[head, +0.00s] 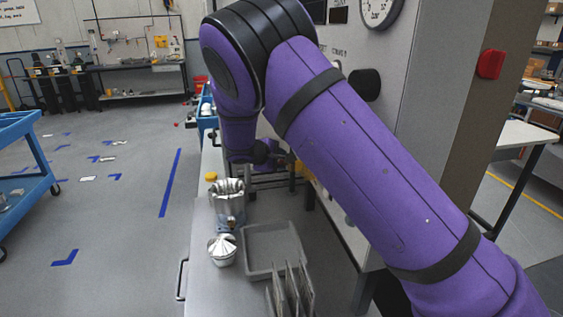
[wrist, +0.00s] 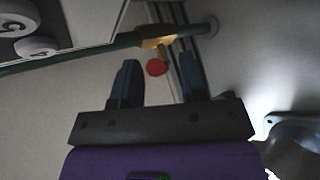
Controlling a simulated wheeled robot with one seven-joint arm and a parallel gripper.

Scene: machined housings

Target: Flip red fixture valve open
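In the wrist view, a round red valve handle (wrist: 156,69) sits below a brass valve body (wrist: 157,42) on a dark green pipe (wrist: 80,58). My gripper (wrist: 158,62) has its two dark fingers spread apart, with nothing clamped between them. The red handle appears between the fingertips, nearer the left one; I cannot tell its depth relative to them. No contact is visible. In the head view my purple arm reaches across toward the wall side of the bench, and the red handle cannot be made out there.
On the bench stand a shiny machined housing (head: 229,205), a cone-topped metal part (head: 222,249) and a grey tray (head: 249,268). Upright plates (head: 289,290) stand in front. A wall panel (head: 425,60) is behind my arm.

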